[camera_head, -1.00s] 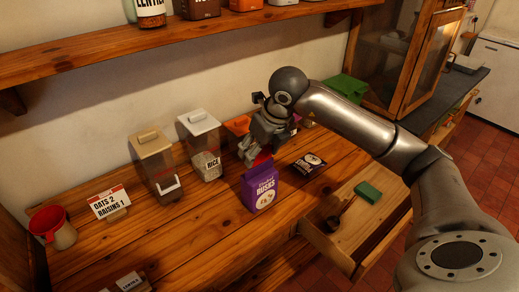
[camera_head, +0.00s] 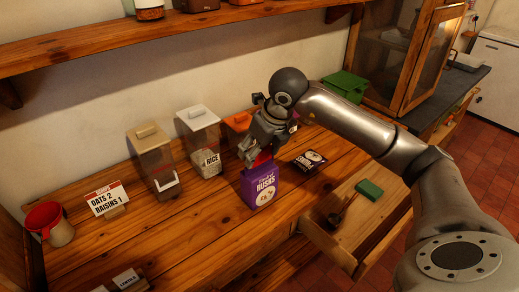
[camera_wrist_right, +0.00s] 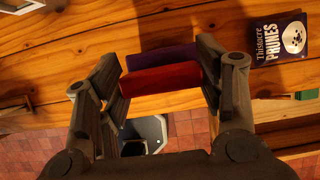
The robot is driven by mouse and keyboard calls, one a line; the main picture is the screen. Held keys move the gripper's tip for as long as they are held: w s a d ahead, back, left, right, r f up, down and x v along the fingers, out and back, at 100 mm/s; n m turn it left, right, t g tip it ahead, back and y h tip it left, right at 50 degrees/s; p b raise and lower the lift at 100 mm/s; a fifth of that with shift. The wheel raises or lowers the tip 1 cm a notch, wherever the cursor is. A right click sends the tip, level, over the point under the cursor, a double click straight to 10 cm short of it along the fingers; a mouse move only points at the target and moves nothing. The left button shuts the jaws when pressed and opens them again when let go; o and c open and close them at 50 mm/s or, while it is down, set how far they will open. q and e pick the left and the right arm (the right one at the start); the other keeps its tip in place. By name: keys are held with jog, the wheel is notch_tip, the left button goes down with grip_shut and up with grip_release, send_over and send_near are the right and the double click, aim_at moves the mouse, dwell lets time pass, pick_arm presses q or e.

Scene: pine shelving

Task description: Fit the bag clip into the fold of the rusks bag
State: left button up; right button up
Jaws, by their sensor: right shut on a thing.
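The purple rusks bag (camera_head: 260,187) stands upright on the pine counter in the head view. My right gripper (camera_head: 254,157) is right above its top edge, pointing down. In the right wrist view my right gripper (camera_wrist_right: 160,85) is shut on the red bag clip (camera_wrist_right: 160,79), which lies crosswise between the fingers. The purple top of the rusks bag (camera_wrist_right: 163,53) shows just beyond the clip and runs nearly parallel to it. A little red of the clip (camera_head: 263,158) shows at the bag's top in the head view. I cannot tell whether clip and fold touch. My left gripper is out of view.
A dark prunes packet (camera_head: 308,161) lies right of the bag. Canisters, including the rice one (camera_head: 205,160), stand behind left. An open drawer (camera_head: 335,245) with a green block (camera_head: 369,190) juts out at the right.

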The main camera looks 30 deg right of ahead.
jog(key=shift+f+b, duration=0.4)
jog(key=shift+f, duration=0.1)
jog(key=o, duration=0.8)
jog(key=shift+o, duration=0.2)
jog(key=v, duration=1.2)
